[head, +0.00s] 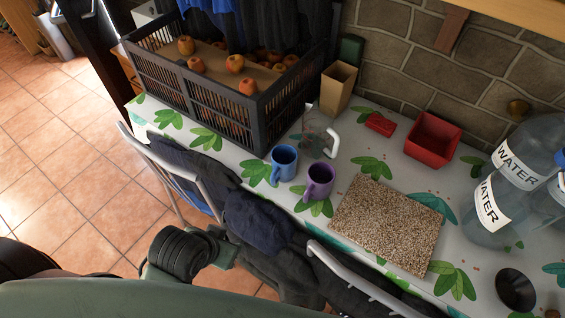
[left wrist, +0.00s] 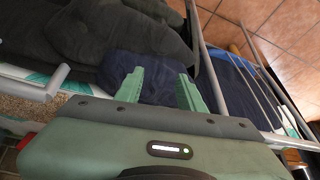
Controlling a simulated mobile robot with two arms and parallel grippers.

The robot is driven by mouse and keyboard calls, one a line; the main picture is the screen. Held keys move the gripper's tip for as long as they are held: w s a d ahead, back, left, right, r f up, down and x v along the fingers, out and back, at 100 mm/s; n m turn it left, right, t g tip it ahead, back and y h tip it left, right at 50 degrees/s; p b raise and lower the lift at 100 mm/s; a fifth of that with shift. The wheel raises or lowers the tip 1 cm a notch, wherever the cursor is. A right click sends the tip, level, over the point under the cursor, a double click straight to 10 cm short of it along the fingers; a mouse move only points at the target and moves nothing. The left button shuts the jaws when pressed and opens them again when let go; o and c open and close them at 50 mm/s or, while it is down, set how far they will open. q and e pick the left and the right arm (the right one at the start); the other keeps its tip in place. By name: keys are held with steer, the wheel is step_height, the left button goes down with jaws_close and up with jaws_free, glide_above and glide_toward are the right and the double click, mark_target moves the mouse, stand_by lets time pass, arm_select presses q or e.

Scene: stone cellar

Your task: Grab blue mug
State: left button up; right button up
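The blue mug (head: 285,172) stands upright on the leaf-patterned table (head: 228,152), near its front edge. A purple mug (head: 319,188) stands close to its right. In the left wrist view, my left gripper (left wrist: 160,90) has its two green fingers apart with nothing between them. It faces dark cloth on a chair, and no mug shows in that view. In the head view, part of an arm of mine is low in front of the table, short of the mugs; its fingertips are not clear. My right gripper is not in view.
A black crate (head: 205,110) of fruit stands behind the blue mug to the left. A clear jug (head: 315,142) is behind the mugs. Metal chairs with dark clothes (head: 258,220) line the front edge. A speckled board (head: 385,225) and water bottles (head: 500,200) are right.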

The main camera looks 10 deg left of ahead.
mark_target(272, 181)
arm_select(q)
steer(key=w+t, duration=0.1)
steer(key=w, duration=0.1)
steer(key=w+d+t, duration=0.1)
steer(key=w, duration=0.2)
steer(key=w+d+f+t, duration=0.1)
steer(key=w, duration=0.1)
steer(key=shift+w+n+t, duration=0.2)
steer(key=shift+n+t, duration=0.2)
steer(key=w+t, duration=0.1)
steer(key=w+d+t, duration=0.1)
steer(key=w, duration=0.1)
steer(key=w+d+t, duration=0.1)
steer(key=w+t, duration=0.1)
steer(key=shift+r, duration=0.35)
steer(key=shift+w+d+r+t, duration=0.25)
steer(key=shift+w+t, duration=0.15)
steer(key=x, duration=0.3)
steer(key=p+x, duration=0.1)
steer(key=x, duration=0.3)
steer(key=shift+w+d+f, duration=0.15)
steer(key=shift+w+d, duration=0.1)
jaws_close()
